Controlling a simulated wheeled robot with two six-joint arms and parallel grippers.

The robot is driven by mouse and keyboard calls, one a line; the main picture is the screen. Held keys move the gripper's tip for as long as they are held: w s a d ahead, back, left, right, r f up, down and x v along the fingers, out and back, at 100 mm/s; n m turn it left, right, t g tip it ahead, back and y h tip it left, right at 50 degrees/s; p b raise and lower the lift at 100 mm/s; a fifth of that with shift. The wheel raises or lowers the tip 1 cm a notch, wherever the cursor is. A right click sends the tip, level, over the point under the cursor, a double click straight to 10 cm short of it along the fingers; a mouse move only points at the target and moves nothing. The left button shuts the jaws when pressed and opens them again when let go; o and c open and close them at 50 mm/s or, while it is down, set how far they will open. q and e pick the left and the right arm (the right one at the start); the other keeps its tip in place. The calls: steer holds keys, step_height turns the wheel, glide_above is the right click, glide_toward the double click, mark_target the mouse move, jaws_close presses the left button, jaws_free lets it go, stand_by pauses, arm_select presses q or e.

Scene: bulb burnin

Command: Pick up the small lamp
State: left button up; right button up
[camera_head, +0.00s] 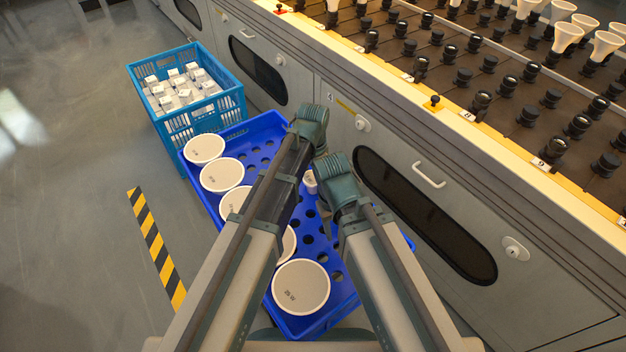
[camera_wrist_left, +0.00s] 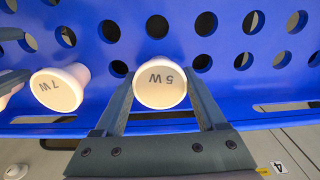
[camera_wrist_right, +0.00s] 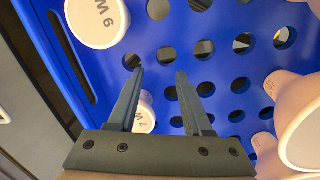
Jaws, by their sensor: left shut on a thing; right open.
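Large white lamps (camera_head: 301,287) line the tray's left side. A light blue crate (camera_head: 195,128) of small white boxes stands beyond it. The bench (camera_head: 440,165) with rows of black sockets (camera_head: 480,104) runs along the right. Open floor (camera_head: 80,200) lies at left.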

step_height(320, 180, up, 32)
steer(key=p, duration=3.2)
steer(key=shift+r, duration=0.2)
steer(key=shift+s, duration=0.1)
